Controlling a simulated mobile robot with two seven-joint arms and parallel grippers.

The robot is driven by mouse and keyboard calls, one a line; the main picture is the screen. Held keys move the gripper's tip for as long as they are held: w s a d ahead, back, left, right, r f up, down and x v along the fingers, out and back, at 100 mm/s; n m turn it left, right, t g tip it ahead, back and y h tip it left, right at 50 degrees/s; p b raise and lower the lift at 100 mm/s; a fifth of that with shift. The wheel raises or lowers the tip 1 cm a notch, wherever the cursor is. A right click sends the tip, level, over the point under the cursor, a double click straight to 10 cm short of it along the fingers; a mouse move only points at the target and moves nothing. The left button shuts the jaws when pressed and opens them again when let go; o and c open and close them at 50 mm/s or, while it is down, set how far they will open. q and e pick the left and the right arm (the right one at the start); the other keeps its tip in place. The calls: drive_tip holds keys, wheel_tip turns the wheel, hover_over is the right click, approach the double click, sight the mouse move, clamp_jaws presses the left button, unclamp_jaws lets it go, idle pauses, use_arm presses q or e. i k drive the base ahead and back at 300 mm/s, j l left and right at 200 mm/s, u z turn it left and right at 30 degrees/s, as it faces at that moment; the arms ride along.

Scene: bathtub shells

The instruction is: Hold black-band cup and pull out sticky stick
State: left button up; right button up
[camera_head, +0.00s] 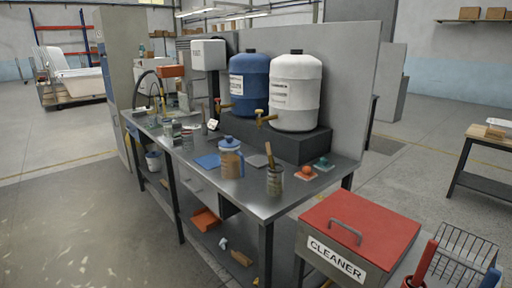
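A small metal-looking cup (274,184) stands near the front right of the steel workbench (262,204). A dark band shows faintly on it, too small to make out well. A thin brown stick (268,154) stands in the cup, leaning left, with its upper part above the rim. Its lower end is hidden inside the cup. A larger jar with a blue lid (231,160) stands to the left of the cup. Neither of my grippers is in view.
Blue (250,78) and white (296,92) drums with taps stand on a dark block behind. Two small pucks, orange (306,172) and teal (323,163), lie right of the cup. A red-lidded cleaner box (358,228) stands at front right. Open floor lies at left.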

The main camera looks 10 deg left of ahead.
sight(272, 165)
drive_tip(key=i+j+z, duration=0.1)
drive_tip(key=z, duration=0.35)
drive_tip(key=i+j+z, duration=0.1)
drive_tip(key=j+z, duration=0.3)
drive_tip(key=i+j+z, duration=0.2)
drive_tip(key=j, duration=0.15)
drive_tip(key=j+z, duration=0.2)
drive_tip(key=j, duration=0.15)
drive_tip(key=i+j+z, duration=0.15)
drive_tip(key=j, duration=0.7)
drive_tip(key=k+l, duration=0.05)
